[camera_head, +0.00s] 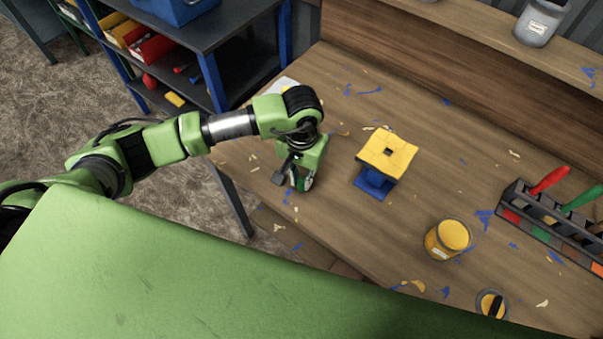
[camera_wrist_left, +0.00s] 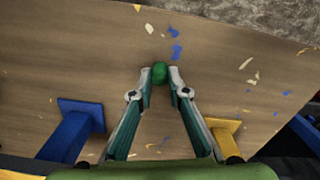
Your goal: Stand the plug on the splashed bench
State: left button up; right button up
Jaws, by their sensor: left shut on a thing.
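The bench (camera_head: 330,215) has a brown wooden top splashed with blue, yellow and cream flecks. My left gripper (camera_head: 302,184) is over its left part, pointing down, left of the blue and yellow stand. In the left wrist view my left gripper (camera_wrist_left: 160,84) is shut on a small round green thing, seemingly the plug (camera_wrist_left: 159,72), held between the fingertips. Only its rounded end shows clearly; the fingers hide the rest. I cannot tell whether it touches the bench top. My right gripper is not in view.
A stand with a yellow top (camera_head: 388,153) and blue foot stands right of the left gripper. A yellow jar (camera_head: 447,239), a small tin (camera_head: 491,304) and a tool rack (camera_head: 540,230) are farther right. A dark shelf unit (camera_head: 215,35) is at upper left.

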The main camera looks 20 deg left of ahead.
aim_at(302, 181)
pick_arm(q)
jog(key=shift+f+b, duration=0.35)
jog(key=shift+b, duration=0.05)
jog(key=o, duration=0.8)
jog(key=shift+r, duration=0.1)
jog(key=shift+c, duration=0.2)
jog(key=shift+r+p, duration=0.15)
jog(key=shift+p, duration=0.15)
jog(key=shift+w+r, duration=0.1)
jog(key=shift+r, duration=0.15)
notch_tip(302, 181, up, 12)
jog(key=b, duration=0.3)
jog(key=shift+f+b, duration=0.25)
jog(key=shift+b, duration=0.15)
